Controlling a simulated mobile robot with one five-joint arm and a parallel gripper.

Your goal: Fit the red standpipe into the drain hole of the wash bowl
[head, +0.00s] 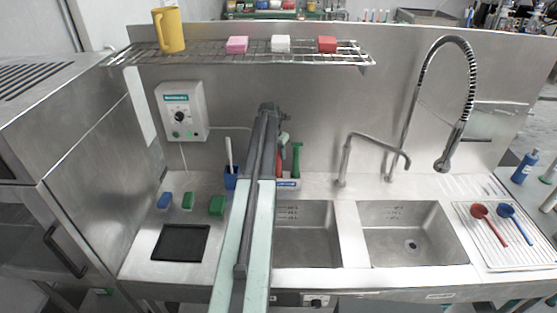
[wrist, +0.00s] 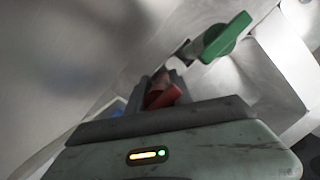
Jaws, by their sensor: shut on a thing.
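My gripper (wrist: 168,88) is shut on the red standpipe (wrist: 165,97) in the wrist view, where only a short red part shows between the dark jaws. In the head view a narrow strip of red standpipe (head: 279,161) shows just right of my arm, near the back wall. The right wash bowl (head: 377,246) has a dark drain hole (head: 411,246) in its floor. The left wash bowl (head: 305,258) is partly hidden behind my arm, and no drain hole shows in it.
A green upright piece (head: 296,160) stands beside the red one, at a blue-and-white holder (head: 288,184); it also shows in the wrist view (wrist: 226,38). A bent tap (head: 346,160) and a spray hose (head: 415,100) rise behind the bowls. Ladles lie on the right drainboard (head: 495,245).

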